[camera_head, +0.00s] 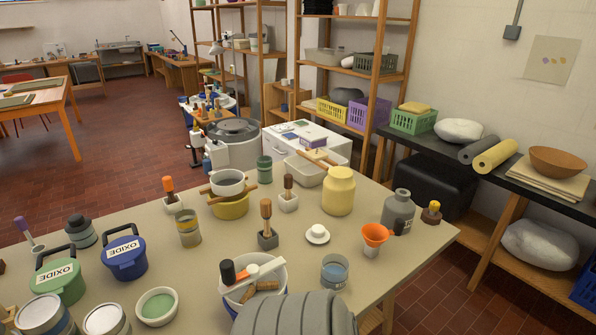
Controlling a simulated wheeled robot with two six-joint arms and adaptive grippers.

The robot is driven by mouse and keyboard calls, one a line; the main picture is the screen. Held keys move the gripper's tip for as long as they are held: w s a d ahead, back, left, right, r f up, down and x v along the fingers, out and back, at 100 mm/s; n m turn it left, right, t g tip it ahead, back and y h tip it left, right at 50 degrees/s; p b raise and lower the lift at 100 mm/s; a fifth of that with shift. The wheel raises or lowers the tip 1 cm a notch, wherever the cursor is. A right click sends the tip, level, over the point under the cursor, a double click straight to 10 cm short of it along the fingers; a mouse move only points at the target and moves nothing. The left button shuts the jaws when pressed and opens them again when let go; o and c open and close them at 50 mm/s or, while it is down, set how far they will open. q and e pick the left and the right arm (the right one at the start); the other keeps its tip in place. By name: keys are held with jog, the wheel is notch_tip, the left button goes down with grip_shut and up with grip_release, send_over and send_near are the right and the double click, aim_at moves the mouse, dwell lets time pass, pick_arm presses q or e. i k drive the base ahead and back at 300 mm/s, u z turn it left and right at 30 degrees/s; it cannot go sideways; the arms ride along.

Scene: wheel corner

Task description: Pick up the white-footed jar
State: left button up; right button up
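Several jars stand on the beige worktable (300,215); I cannot tell for sure which one has a white foot. A banded olive-grey jar (188,228) stands left of centre. A dark green jar (264,170) stands at the back of the table. A blue-grey jar (334,272) stands near the front right. A grey-blue jar with a dark lid (80,232) stands at the left. A yellow jar (339,191) stands at the back right. Neither of my grippers is in view.
Blue (124,252) and green (62,276) OXIDE buckets stand at the left. A white bucket of tools (256,280) is at front centre. An orange funnel (375,234) and grey bottle (398,207) stand by the right edge. The table's middle has some bare room.

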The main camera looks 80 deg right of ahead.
aim_at(334, 268)
jog(key=k, duration=1)
jog(key=z, duration=0.3)
